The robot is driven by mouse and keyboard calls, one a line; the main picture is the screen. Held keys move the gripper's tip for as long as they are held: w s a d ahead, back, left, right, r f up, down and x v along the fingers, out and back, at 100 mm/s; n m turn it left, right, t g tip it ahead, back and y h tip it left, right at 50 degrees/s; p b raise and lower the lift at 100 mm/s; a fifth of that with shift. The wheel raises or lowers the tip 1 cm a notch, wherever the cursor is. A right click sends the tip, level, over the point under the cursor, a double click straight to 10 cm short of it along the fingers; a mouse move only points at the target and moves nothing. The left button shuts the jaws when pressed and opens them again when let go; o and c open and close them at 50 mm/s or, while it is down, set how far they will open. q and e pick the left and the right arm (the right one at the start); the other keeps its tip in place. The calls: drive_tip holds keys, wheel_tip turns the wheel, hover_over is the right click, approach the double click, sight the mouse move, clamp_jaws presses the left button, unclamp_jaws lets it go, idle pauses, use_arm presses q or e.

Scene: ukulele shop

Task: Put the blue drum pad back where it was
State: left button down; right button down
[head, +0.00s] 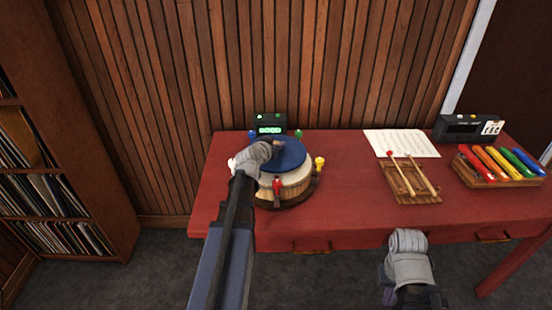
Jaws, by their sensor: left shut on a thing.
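The blue drum pad (288,157) is a round blue disc at the top of a wooden drum (288,186) with coloured knobs around it. My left gripper (275,147) is at the pad's left and upper part, shut on it. I cannot tell whether the pad rests on the drum's pale head or is held just above it. The gripper covers part of the pad. My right gripper (407,240) is in front of the table's front edge, away from the pad; its fingers are not clear.
The red table (345,215) also bears a small device with a green display (269,124), a white sheet (400,143), a tray with two beaters (411,191), a coloured-bar instrument (500,164) and a dark device (468,128). Record shelves (60,150) stand left.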

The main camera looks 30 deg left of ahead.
use_arm(q)
wheel_tip(320, 180, down, 4)
drive_tip(key=b, duration=0.3)
drive_tip(key=shift+r+b, duration=0.2)
drive_tip(key=shift+b, duration=0.15)
drive_tip(key=shift+f, duration=0.15)
drive_tip(key=c, duration=0.5)
unclamp_jaws()
drive_tip(key=shift+c, duration=0.2)
